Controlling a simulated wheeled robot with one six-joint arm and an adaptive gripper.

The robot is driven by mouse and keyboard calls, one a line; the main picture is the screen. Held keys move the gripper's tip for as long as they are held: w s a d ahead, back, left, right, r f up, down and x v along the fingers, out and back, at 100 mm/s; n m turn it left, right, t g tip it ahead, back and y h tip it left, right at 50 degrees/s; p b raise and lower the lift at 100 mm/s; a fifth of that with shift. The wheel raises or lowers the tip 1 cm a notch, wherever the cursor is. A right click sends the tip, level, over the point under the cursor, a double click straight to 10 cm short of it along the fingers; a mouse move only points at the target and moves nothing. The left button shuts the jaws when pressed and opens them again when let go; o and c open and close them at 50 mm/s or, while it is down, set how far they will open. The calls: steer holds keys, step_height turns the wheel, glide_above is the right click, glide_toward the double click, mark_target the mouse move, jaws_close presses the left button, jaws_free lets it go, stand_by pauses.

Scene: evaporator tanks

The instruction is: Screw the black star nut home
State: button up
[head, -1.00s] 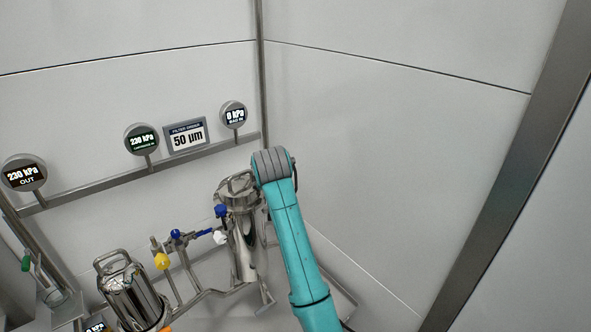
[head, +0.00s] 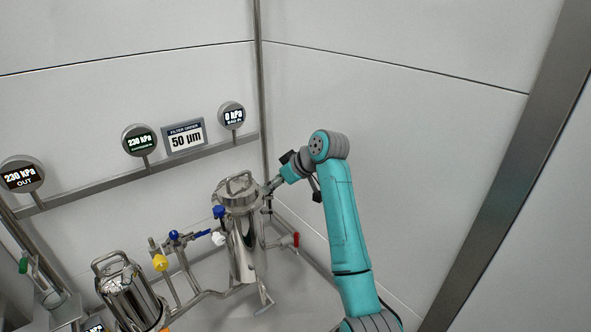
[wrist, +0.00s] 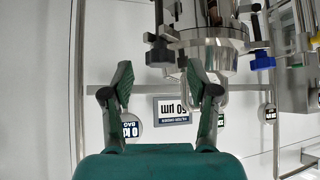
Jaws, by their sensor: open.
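The black star nut (wrist: 160,53) shows in the wrist view on a metal swing bolt beside the steel filter vessel (wrist: 215,45). The wrist picture is upside down. My gripper (wrist: 158,82) is open and empty; its two green fingers point toward the vessel, and the nut shows between them, just beyond the tips. Whether they touch it I cannot tell. In the head view my gripper (head: 273,187) is at the right side of the vessel's lid (head: 239,190). The nut is too small to make out there.
A red-handled valve (head: 293,240) sticks out right of the vessel, below my arm. Blue (head: 219,211) and yellow (head: 160,262) valve handles are to its left. A second vessel (head: 130,290) stands at front left. The wall right of my arm is clear.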

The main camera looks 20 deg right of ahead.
steer(key=v, duration=0.9)
steer(key=shift+s+r, duration=0.2)
steer(key=shift+s, duration=0.05)
steer(key=shift+w+d, duration=0.1)
steer(key=shift+d, duration=0.05)
